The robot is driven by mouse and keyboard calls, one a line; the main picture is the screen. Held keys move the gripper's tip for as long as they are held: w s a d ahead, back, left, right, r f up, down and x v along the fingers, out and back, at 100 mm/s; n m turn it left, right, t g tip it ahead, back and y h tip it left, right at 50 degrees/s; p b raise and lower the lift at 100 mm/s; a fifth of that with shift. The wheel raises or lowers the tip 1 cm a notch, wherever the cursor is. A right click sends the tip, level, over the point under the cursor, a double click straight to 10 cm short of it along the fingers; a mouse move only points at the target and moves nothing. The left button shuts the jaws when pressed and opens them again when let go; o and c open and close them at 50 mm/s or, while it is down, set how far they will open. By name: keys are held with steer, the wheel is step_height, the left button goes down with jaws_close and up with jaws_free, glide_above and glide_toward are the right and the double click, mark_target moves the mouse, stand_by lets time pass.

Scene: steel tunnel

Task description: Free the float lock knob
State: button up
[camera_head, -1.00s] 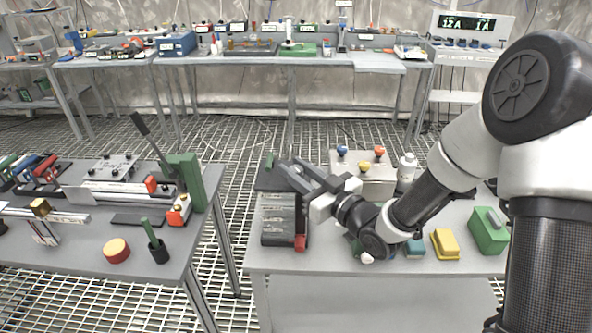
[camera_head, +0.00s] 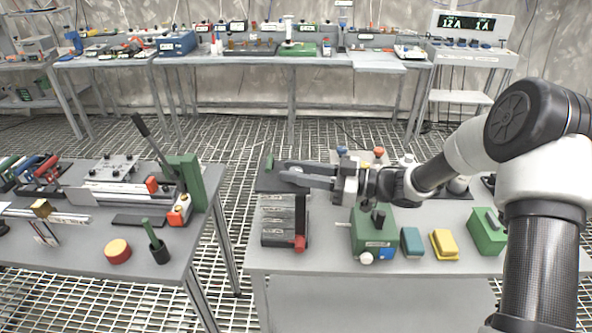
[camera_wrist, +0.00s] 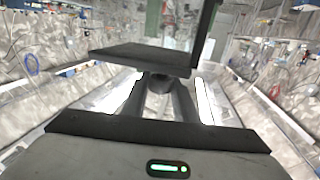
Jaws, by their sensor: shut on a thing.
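A black-framed stand (camera_head: 265,240) with pale scale strips stands at the left of the near right table. It has a dark flat top (camera_head: 267,186), a green block (camera_head: 269,162) at its back and a red knob (camera_head: 300,243) at its lower right. My gripper (camera_head: 287,171) reaches in from the right, level, over the stand's top. In the wrist view its dark fingers (camera_wrist: 160,88) are close together under a dark plate (camera_wrist: 140,57). It is shut on a small part there; the fingers hide it, so I cannot tell whether this is the float lock knob.
A green box (camera_head: 372,238) with a black knob, a teal block (camera_head: 411,241), a yellow block (camera_head: 445,243) and another green box (camera_head: 487,232) stand to the right. The left table (camera_head: 75,242) is crowded. A gap separates the tables.

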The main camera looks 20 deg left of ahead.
mark_target(296, 170)
steer(key=shift+g, duration=0.3)
steer(key=o, duration=1.1)
steer(key=shift+c, duration=0.2)
steer(key=shift+r, duration=0.1)
step_height(296, 170, up, 10)
steer(key=shift+f+p, duration=0.1)
steer(key=shift+p, duration=0.45)
